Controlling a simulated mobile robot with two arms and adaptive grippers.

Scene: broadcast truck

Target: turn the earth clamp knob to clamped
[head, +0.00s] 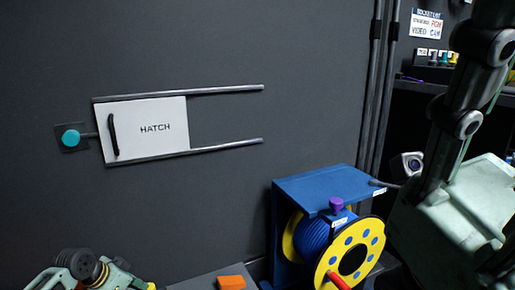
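No readable label marks a knob as the earth clamp. A purple knob (336,205) stands on the blue cable reel unit (322,186), above the yellow reel flange (352,252), with a small white label below it that is too small to read. A round teal knob (70,137) sits on a dark square plate on the wall, left of the hatch. I cannot tell which one is the task's knob, or its setting. Parts of my arms show at the bottom left and at the right, but neither gripper's fingertips are visible.
A white hatch panel (157,127) with a black handle sits between two rails (225,144). An orange block (231,282) lies on a grey surface at the bottom. A red handle (338,281) juts from the reel. A shelf with several colored connectors (434,60) is at upper right.

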